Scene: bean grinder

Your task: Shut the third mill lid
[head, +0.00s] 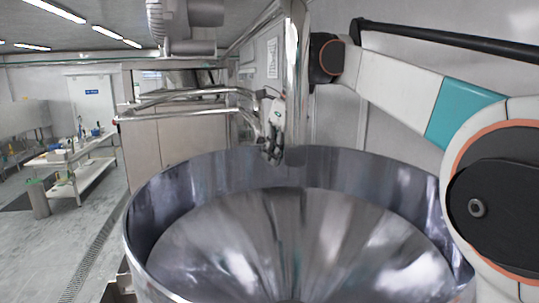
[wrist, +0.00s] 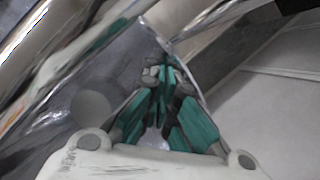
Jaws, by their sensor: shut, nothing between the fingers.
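A large, round steel mill bowl (head: 150,195) fills the lower middle of the head view, and its top is open. A tall shiny metal piece (head: 296,70) stands upright at its far rim. I cannot tell whether this is the lid seen edge-on or a post. No other lid can be made out. My gripper (head: 272,154) is at the bowl's far rim, just left of the upright piece. In the wrist view my gripper (wrist: 161,75) has its teal-padded fingers together and empty, with shiny metal close by. Contact cannot be told.
Bent steel pipes (head: 190,112) run left of my gripper, in front of a metal cabinet (head: 185,140). A wall is behind on the right. A white table (head: 85,150) with small items and a bin (head: 37,199) stand far left. The floor between is clear.

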